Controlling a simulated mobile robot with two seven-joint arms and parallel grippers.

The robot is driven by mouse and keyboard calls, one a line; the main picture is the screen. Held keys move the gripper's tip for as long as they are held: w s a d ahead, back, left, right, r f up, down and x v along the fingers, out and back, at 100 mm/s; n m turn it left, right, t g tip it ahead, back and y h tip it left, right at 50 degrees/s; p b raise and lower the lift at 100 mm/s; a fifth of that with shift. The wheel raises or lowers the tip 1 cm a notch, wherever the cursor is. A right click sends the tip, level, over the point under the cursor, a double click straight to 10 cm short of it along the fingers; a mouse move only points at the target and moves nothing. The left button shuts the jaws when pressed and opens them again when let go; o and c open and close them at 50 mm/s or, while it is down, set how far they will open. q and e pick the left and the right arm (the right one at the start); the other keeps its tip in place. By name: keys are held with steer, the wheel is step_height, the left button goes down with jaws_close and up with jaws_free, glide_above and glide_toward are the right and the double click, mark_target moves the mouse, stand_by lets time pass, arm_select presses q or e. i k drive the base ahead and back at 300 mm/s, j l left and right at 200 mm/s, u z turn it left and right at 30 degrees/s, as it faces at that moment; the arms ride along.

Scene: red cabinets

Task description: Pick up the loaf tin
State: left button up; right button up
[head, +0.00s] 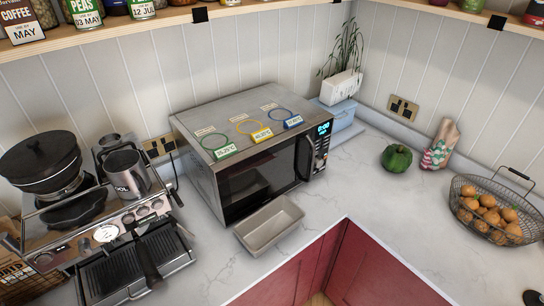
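A grey-beige rectangular loaf tin (270,226) sits upright and empty on the white marble counter. It stands in front of the microwave (250,148), close to the counter's front edge above the red cabinets. Its open top faces up, and its long side runs at a slant across the picture. Neither of my grippers is in the head view, and nothing touches the tin from above.
A coffee machine (125,222) with a metal jug (127,173) stands left of the tin. A green pepper (397,157) and a wire basket of brown round items (488,216) are at the right. The counter (365,190) between is clear. Shelves run above.

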mark_target(266, 227)
steer(key=i+l+u, duration=0.25)
steer(key=u, duration=0.15)
steer(key=i+l+u, duration=0.75)
steer(key=l, duration=0.15)
steer(key=k, duration=0.1)
